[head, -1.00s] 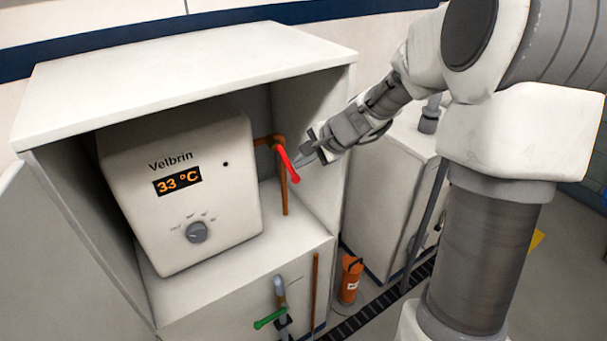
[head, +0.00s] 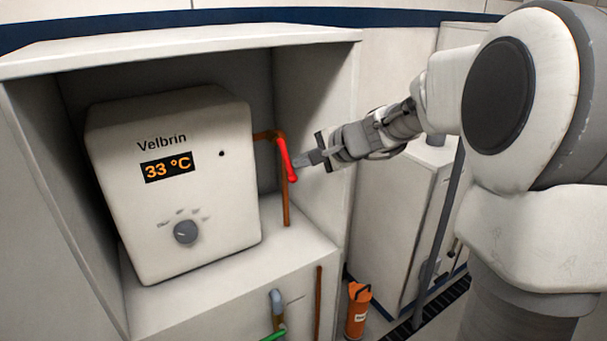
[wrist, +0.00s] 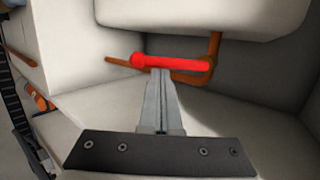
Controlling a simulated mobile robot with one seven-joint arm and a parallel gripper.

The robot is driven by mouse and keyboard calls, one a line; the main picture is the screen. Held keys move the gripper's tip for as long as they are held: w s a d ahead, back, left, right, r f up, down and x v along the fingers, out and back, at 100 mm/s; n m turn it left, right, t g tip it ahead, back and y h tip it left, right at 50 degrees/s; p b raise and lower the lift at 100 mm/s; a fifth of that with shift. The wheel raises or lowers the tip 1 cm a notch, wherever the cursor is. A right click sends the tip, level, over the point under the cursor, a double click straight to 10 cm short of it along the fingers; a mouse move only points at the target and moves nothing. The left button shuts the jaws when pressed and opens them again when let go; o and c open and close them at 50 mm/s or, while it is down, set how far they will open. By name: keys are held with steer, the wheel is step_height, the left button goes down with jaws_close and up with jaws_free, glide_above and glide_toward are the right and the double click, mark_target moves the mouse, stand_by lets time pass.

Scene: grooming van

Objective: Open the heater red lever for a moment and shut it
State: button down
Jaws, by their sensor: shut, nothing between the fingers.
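The heater (head: 180,185) is a white box marked Velbrin, with a display reading 33 °C and a grey dial, inside an open white cabinet. Its red lever (head: 286,160) sits on the copper pipe (head: 286,205) at the heater's right side and hangs down, slightly slanted. My gripper (head: 300,161) is just right of the lever, pointing at it. In the wrist view the closed fingers (wrist: 160,75) reach up to the red lever (wrist: 175,63), which lies across the picture in front of their tips. Whether they touch it I cannot tell.
The cabinet's right wall (head: 330,130) stands close behind my gripper. Below are a green lever (head: 272,336) on a lower pipe and an orange cylinder (head: 357,312) on the floor. A white cabinet (head: 395,225) stands further right.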

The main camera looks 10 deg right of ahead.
steer(key=shift+w+a+f+b, duration=0.2)
steer(key=shift+w+f+b, duration=0.3)
steer(key=shift+f+b, duration=0.45)
steer(key=shift+w+a+f+b, duration=0.2)
steer(key=shift+w+f+b, duration=0.35)
steer(key=shift+b, duration=0.6)
steer(key=shift+f, duration=0.1)
steer(key=shift+r+p, duration=0.5)
steer(key=shift+r, duration=0.3)
steer(key=shift+s+d, duration=0.1)
